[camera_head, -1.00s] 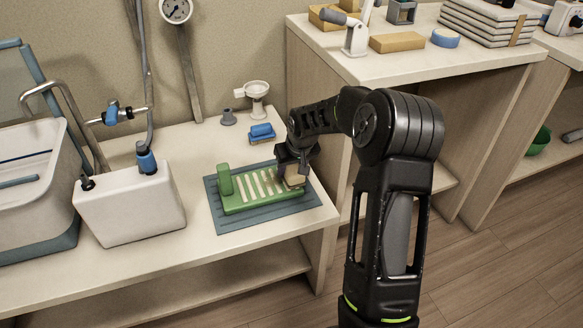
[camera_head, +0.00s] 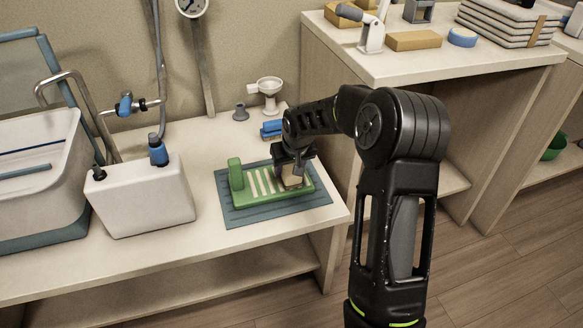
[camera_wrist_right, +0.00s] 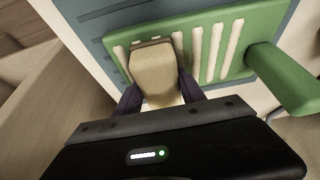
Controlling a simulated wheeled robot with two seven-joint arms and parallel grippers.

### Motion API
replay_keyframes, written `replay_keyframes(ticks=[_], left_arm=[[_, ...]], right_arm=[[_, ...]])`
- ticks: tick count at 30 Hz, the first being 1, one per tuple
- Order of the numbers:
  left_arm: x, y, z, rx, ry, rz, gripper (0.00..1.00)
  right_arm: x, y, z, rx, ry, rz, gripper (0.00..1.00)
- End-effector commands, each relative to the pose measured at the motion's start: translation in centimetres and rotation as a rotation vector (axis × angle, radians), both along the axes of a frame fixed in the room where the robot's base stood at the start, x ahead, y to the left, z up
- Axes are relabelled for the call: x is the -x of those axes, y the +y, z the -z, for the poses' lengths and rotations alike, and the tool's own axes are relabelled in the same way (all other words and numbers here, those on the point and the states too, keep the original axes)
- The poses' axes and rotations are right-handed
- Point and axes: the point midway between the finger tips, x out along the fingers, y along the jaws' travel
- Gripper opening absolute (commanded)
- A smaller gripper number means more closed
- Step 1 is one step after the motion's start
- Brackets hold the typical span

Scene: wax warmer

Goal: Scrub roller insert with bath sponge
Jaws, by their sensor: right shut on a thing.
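The roller insert (camera_head: 270,199) is a green frame with cream slats and an upright green handle at its left end. It lies on a blue-grey ribbed mat (camera_head: 236,216). My right gripper (camera_head: 292,170) is shut on a tan bath sponge (camera_head: 293,182) over the right part of the slats. In the right wrist view the sponge (camera_wrist_right: 153,70) sits between the dark fingers, its far end over the slats at the insert's (camera_wrist_right: 257,22) end away from the handle. I cannot tell how firmly it touches them. My left gripper is not in view.
A blue brush-like item (camera_head: 271,130), a small grey cone (camera_head: 240,112) and a white cup on a stand (camera_head: 268,92) are behind the mat. A white tank (camera_head: 145,200) and a basin (camera_head: 30,190) stand left. A higher shelf (camera_head: 400,70) stands right.

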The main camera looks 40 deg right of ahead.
Motion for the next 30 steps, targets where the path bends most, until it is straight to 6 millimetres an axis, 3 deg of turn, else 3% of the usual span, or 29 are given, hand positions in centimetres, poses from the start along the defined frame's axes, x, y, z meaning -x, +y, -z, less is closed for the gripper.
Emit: replay_keyframes(ticks=[14,30], left_arm=[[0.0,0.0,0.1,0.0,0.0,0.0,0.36],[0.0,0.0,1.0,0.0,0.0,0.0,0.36]], right_arm=[[-0.1,0.2,0.1,0.0,0.0,-0.002,0.14],[-1.4,3.9,0.1,-0.001,0.0,-0.001,0.14]])
